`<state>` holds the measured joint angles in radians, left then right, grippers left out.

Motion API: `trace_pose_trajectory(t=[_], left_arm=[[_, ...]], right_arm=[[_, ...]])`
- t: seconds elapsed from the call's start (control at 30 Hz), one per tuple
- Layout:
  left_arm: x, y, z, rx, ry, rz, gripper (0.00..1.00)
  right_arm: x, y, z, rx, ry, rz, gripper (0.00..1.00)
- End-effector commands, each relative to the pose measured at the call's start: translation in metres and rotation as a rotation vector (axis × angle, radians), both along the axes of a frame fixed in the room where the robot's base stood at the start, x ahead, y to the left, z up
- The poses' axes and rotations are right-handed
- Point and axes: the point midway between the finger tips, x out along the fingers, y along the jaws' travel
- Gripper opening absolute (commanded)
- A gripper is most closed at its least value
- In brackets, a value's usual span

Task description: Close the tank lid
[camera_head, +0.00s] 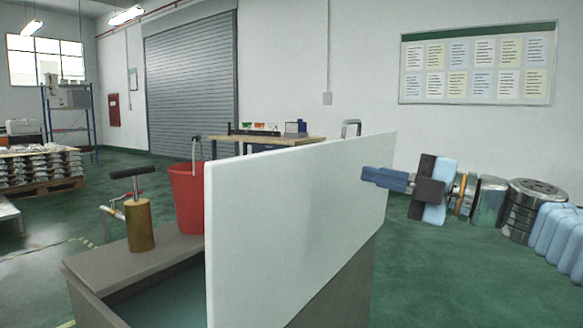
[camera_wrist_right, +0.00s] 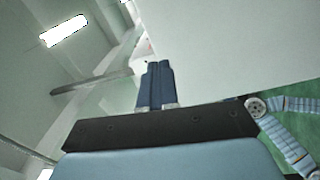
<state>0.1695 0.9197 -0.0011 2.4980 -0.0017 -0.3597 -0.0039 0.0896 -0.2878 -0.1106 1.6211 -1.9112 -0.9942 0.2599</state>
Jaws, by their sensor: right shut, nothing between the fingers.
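The tank (camera_head: 130,254) is a grey box, open at the top, with greenish liquid inside. Its lid (camera_head: 290,230) is a large white panel standing upright along the tank's right side, so the tank is open. My right gripper (camera_head: 366,176) is shut and empty, its blue fingers in front of the lid's right end. I cannot tell whether they touch it. In the right wrist view the shut fingers (camera_wrist_right: 154,68) point toward the pale lid (camera_wrist_right: 230,40), which fills the upper right. My left gripper is not in view.
A red bucket (camera_head: 187,197) and a brown cylinder with a black T-handle (camera_head: 139,222) stand on the tank's rim area. A workbench (camera_head: 280,141) is behind the lid. A pallet of castings (camera_head: 42,170) is at the far left. Green floor is clear at right.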

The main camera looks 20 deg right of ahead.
Motion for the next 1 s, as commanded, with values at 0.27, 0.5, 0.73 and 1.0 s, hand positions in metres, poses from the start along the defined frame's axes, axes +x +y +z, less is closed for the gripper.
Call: trace_pose_trajectory(t=[0.27,0.5,0.73,1.0], left_arm=[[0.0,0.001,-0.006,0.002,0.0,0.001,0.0],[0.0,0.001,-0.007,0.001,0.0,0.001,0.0],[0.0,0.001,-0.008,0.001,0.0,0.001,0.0],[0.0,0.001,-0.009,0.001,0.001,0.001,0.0]], right_arm=[[-0.034,-0.005,0.022,-0.14,-0.077,-0.039,0.0],[0.003,0.026,0.025,-0.138,-0.074,-0.036,0.0],[0.039,0.057,0.029,-0.136,-0.074,-0.037,0.0],[0.062,0.076,0.032,-0.137,-0.075,-0.039,0.0]])
